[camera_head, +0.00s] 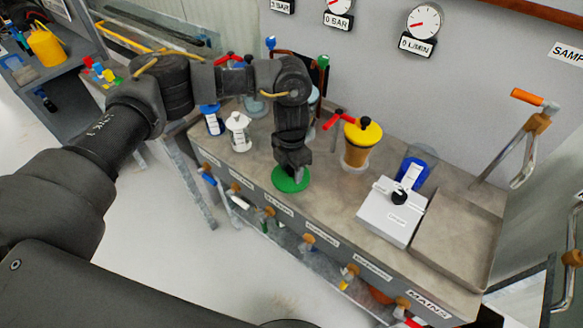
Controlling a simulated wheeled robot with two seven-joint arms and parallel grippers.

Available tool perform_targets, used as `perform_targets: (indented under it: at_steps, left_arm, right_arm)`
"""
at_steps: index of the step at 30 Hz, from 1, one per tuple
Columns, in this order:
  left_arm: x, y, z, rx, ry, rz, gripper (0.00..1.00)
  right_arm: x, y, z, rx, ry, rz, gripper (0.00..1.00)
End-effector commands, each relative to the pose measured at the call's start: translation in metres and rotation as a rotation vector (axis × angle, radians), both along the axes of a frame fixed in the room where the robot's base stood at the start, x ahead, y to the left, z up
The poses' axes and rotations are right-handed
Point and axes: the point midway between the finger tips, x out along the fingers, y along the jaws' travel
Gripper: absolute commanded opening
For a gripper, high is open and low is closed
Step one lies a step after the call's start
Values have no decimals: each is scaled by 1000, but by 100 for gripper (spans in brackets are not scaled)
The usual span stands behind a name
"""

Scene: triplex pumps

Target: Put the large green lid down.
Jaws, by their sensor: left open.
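The large green lid (290,180) is a round green disc near the front edge of the grey bench (335,205). It appears to lie flat on the bench top. My left gripper (291,168) points straight down, directly above the lid. It is open, with its fingertips at the middle of the lid; whether they touch it is hard to tell. The gripper hides the back part of the lid. My right gripper is not in view.
To the right stand a yellow-topped container (360,143), a white box (391,213) with a black knob, and a blue container (415,168). A shallow tray (455,238) fills the right end. A white bottle (239,132) stands to the left. Bench is clear just right of the lid.

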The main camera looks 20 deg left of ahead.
Motion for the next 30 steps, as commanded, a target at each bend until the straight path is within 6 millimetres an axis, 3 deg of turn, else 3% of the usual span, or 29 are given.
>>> perform_targets:
  at_steps: [12, 18, 30]
  left_arm:
    - [2, 0, 80, 0, -6, -1, 46]
    - [2, 0, 110, 0, -5, -1, 46]
    - [1, 0, 121, -1, -1, 0, 46]
  right_arm:
    - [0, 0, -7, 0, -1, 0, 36]
    - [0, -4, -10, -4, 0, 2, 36]
    - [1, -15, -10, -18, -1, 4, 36]
